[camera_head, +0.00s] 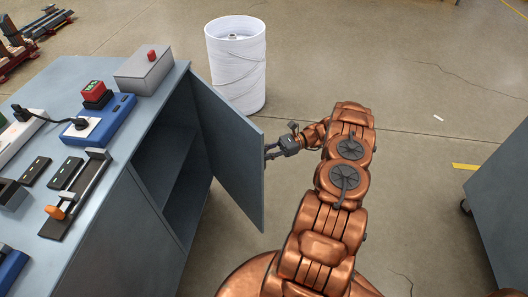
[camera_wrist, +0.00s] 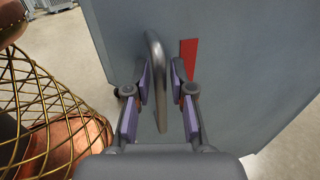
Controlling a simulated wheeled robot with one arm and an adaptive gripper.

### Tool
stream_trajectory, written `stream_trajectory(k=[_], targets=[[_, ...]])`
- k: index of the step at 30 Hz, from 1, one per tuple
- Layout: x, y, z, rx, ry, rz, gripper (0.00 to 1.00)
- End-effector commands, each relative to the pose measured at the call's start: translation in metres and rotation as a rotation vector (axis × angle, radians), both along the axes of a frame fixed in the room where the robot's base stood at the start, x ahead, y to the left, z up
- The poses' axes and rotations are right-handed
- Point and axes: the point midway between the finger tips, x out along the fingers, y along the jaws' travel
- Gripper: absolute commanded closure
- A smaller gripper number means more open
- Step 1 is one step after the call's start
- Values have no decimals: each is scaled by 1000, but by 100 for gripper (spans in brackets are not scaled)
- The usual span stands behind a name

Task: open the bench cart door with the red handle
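The grey bench cart door (camera_head: 228,145) stands swung out from the cart, showing the dark interior and a shelf (camera_head: 185,165). My gripper (camera_head: 272,150) is at the door's outer face, near its free edge. In the wrist view, a grey bar handle (camera_wrist: 157,105) stands between the two fingers of my gripper (camera_wrist: 161,72). A red strip (camera_wrist: 188,60) is on the door face (camera_wrist: 235,75) beside the handle. The exact finger contact is hard to see.
The cart top (camera_head: 125,130) carries several devices, including a blue box with a red button (camera_head: 97,92). A white wrapped drum (camera_head: 237,65) stands behind the door. Another grey cabinet (camera_head: 502,200) is at the right edge. Open floor lies between it and my arm.

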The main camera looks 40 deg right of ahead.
Motion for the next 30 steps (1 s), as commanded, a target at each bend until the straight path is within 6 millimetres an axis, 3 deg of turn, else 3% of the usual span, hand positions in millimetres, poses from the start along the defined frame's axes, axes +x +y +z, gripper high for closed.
stream_trajectory(k=[8, 17, 30], targets=[[0, -1, 19, -2, 0, 0, 77], [-2, -1, 61, 7, -8, 6, 77], [-1, -3, 75, -1, -3, 0, 77]])
